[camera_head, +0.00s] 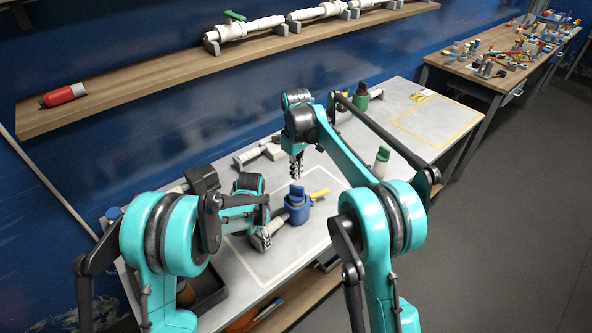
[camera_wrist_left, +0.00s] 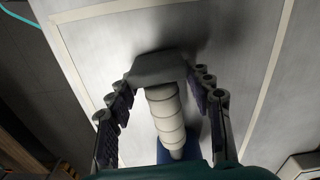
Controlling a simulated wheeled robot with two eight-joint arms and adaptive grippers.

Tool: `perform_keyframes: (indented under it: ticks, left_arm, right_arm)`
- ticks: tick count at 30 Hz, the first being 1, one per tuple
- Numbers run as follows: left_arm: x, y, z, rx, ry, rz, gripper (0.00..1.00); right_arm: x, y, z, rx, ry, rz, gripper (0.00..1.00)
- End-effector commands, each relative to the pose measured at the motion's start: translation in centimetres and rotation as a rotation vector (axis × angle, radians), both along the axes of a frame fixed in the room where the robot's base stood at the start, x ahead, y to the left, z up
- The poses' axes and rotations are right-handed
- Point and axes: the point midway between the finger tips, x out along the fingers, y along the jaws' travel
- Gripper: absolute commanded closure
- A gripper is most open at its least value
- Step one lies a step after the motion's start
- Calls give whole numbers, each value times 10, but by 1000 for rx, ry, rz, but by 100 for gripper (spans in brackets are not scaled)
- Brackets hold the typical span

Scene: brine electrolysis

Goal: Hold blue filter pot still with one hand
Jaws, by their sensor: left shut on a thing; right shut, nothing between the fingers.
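The blue filter pot (camera_head: 296,207) stands upright on the grey bench, with a yellow part at its right. A bit of blue (camera_wrist_left: 165,156) shows low in that view.
White pipe pieces (camera_head: 250,157) lie on the bench (camera_head: 355,148) behind. Green-topped pieces (camera_head: 381,160) stand farther right. A dark tray (camera_head: 208,292) is at the front left. A wall shelf (camera_head: 130,88) holds a red bottle (camera_head: 64,95) and white pipes.

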Motion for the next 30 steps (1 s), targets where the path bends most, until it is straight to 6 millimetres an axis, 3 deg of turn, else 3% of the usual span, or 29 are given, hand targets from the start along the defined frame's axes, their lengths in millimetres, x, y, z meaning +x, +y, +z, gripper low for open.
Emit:
perform_keyframes:
  ticks: [1,2,4,5,17,30]
  left_arm:
    - [0,0,0,0,0,0,88]
    - [0,0,0,0,0,0,46]
    - [0,0,0,0,0,0,28]
    - [0,0,0,0,0,0,25]
    - [0,0,7,0,0,0,25]
    - [0,0,95,0,0,0,25]
  right_arm:
    - [0,0,0,0,0,0,100]
    - [0,0,0,0,0,0,100]
    - [0,0,0,0,0,0,100]
    - [0,0,0,0,0,0,100]
    - [0,0,0,0,0,0,100]
    - [0,0,0,0,0,0,100]
